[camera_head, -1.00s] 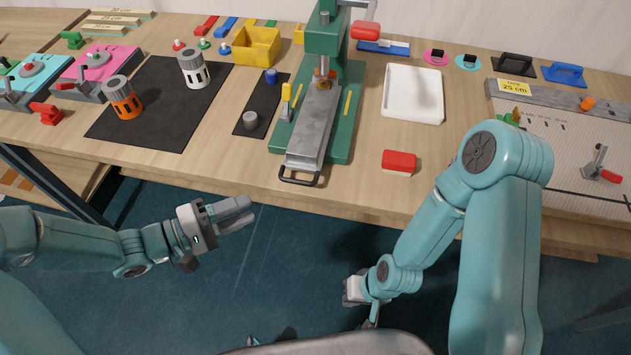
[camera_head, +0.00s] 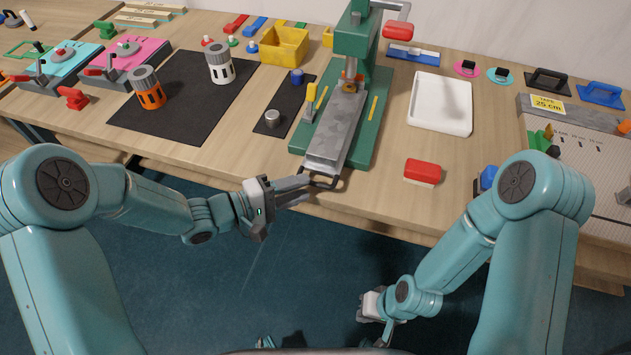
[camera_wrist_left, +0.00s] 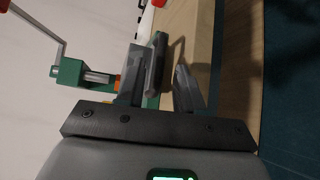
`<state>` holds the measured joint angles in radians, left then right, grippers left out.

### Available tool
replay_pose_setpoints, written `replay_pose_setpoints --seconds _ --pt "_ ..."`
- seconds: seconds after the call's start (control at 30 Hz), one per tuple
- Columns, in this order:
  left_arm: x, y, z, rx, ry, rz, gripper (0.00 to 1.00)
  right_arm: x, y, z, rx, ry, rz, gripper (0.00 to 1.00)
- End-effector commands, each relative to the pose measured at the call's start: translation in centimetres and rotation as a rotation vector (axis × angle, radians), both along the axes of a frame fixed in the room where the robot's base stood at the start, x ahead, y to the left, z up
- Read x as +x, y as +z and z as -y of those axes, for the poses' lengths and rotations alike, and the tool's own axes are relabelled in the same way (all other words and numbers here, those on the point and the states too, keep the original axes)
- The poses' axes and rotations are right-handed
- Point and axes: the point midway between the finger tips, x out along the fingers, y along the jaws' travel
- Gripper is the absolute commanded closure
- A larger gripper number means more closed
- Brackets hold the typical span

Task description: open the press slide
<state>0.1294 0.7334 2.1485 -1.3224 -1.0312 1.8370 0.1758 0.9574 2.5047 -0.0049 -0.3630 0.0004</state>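The green press (camera_head: 366,95) stands on the wooden table. Its grey metal slide (camera_head: 335,130) lies along the green base, with a black loop handle (camera_head: 322,182) at its front end by the table edge. My left gripper (camera_head: 304,188) is at the left of this handle, its fingers pointing at it. In the left wrist view the two fingers (camera_wrist_left: 162,86) are apart, with a dark bar, apparently the handle (camera_wrist_left: 157,62), between or just beyond their tips. Contact cannot be made out. My right gripper (camera_head: 378,318) hangs low over the floor, its fingers unclear.
A red block (camera_head: 422,172) and a white tray (camera_head: 441,103) lie right of the press. A small dark mat (camera_head: 277,118) with a grey knob and a blue one lies left of it. A black mat (camera_head: 185,100) holds orange and white cylinders. The table's front edge is near the gripper.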

Motion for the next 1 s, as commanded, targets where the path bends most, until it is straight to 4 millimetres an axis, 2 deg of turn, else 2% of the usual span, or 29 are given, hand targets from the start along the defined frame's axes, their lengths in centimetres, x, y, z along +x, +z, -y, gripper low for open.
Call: replay_pose_setpoints --seconds 0.1,0.2,0.37,0.6,0.63,0.73,1.0 --pt "0.9 -0.3 2.2 0.001 -0.005 0.001 0.63 0.0 0.1 0.0 0.0 0.0 0.0 1.0" --pt "1.6 -0.5 3.3 0.0 -0.004 0.002 0.63 0.0 0.2 0.0 0.0 0.0 0.0 1.0" --pt "2.0 -0.7 4.1 0.001 -0.002 0.0 0.63 0.0 0.2 0.0 0.0 0.0 0.0 1.0" --pt "2.1 -0.7 4.1 0.0 -0.001 0.001 0.63 0.0 0.2 0.0 0.0 0.0 0.0 1.0" --pt "2.1 -0.7 4.1 0.0 -0.001 0.001 0.67 0.0 0.2 0.0 0.0 0.0 0.0 1.0" --pt "2.0 -0.7 4.1 0.0 -0.001 0.001 0.99 0.0 0.2 0.0 0.0 0.0 0.0 1.0" --pt "2.0 -0.7 4.1 0.0 -0.001 0.001 1.0 0.0 0.2 0.0 0.0 0.0 0.0 1.0"
